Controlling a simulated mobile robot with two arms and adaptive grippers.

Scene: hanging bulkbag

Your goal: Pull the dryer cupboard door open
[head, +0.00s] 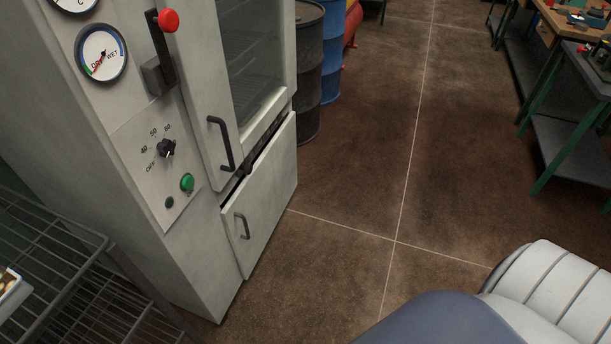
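The pale grey dryer (165,250) stands at the left of the head view. Its upper door (203,100) has a glass window and a dark, upright bar handle (222,145). Below it is a smaller solid cupboard door (268,200) with a small grey handle (242,226) near its left edge. A dark gap shows above the lower door; I cannot tell whether that door is slightly ajar. The upper door looks shut. Neither gripper is in view, and nothing touches either handle.
The dryer's panel holds a gauge (102,54), a red-knobbed lever (160,50), a dial (166,149) and a green button (187,183). A wire rack (75,270) stands at lower left. Drums (309,75) stand behind the dryer. The floor (345,190) before the doors is clear.

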